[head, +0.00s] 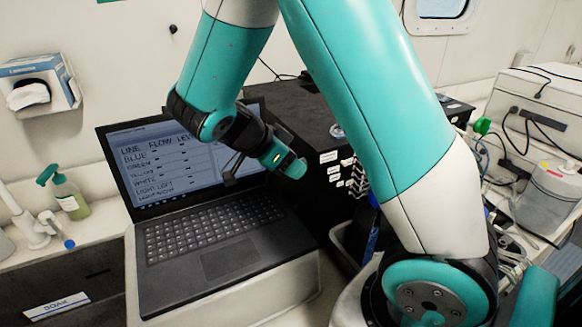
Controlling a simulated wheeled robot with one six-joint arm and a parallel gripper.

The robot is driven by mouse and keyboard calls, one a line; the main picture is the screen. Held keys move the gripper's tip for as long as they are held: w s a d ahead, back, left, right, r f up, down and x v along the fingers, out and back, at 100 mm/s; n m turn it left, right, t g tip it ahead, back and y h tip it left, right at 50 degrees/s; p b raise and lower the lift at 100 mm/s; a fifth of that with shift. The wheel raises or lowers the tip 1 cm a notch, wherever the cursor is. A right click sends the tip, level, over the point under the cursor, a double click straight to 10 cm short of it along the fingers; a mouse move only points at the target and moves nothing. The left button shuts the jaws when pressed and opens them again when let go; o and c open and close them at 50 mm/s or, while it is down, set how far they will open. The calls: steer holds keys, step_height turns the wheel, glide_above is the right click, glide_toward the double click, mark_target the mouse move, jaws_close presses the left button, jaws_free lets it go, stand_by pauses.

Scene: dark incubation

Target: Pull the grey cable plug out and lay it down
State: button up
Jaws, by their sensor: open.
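My gripper (231,173) shows as dark fingers in front of the right part of the laptop screen. It is open, and I see nothing held in it. I cannot pick out the grey cable plug for certain. A black box (290,100) with small white labels and a row of pale connectors (357,180) on its front stands right of the gripper. My arm covers part of this box. Dark cables (527,125) also run across a pale case (540,90) at the far right, where no grey plug is clear.
An open laptop (215,240) stands on a pale block (285,290). A sink with a tap (32,230), a green-topped bottle (69,195) and a sign reading SOAK (57,306) are at left. A glove box (38,85) hangs on the wall. A grey container (550,195) stands at right.

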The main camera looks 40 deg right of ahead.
jaws_close()
steer(key=o, duration=0.8)
jaws_free()
steer(key=p+v, duration=0.2)
steer(key=v, duration=1.5)
steer(key=shift+w+a+r, duration=0.1)
steer(key=shift+a, duration=0.1)
